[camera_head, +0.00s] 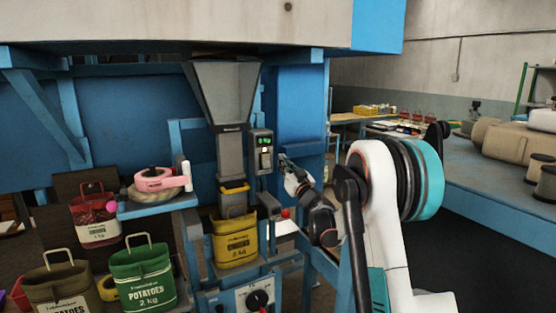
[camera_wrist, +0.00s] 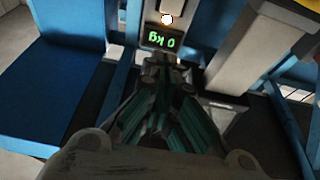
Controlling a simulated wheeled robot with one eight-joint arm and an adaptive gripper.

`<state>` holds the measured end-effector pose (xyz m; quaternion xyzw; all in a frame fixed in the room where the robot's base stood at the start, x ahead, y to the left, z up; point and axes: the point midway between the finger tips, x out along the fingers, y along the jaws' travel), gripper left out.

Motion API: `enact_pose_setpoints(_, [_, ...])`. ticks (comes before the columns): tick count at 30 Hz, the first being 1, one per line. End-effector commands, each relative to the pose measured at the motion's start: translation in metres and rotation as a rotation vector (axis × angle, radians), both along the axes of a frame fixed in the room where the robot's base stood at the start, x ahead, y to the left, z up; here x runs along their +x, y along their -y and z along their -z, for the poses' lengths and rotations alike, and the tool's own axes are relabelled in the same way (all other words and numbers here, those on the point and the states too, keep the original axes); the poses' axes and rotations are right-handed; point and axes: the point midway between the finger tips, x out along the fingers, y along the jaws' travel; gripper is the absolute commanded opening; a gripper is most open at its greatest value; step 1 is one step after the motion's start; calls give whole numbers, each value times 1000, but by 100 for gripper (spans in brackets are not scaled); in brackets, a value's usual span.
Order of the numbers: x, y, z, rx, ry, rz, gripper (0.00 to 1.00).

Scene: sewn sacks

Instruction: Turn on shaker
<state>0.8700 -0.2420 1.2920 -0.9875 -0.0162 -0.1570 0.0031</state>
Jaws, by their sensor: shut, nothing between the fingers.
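A grey control box (camera_head: 261,152) is fixed beside the hopper spout, with a small lit green display and a pale switch below it. In the wrist view the green display (camera_wrist: 160,41) reads "0 kg" upside down, and a round white glowing button (camera_wrist: 167,19) sits on the pale panel above it in the picture. My gripper (camera_head: 284,161) is shut and empty, just right of the control box; its fingertips also show in the wrist view (camera_wrist: 166,62), close to the display. I cannot tell whether they touch the box. No part is labelled shaker.
A grey hopper (camera_head: 224,92) stands above a yellow sack (camera_head: 235,247) hanging at the spout. A red button (camera_head: 285,213) and a dial box (camera_head: 247,300) are lower down. Filled potato sacks, including a green one (camera_head: 143,278), stand left.

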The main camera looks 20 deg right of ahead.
Motion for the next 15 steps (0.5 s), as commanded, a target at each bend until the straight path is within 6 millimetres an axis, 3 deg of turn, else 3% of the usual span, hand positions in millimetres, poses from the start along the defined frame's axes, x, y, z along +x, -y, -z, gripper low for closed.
enact_pose_setpoints(6, [-27, 0, 0, 0, 0, -1, 0])
enact_pose_setpoints(15, [-34, 0, 0, -1, 0, -2, 0])
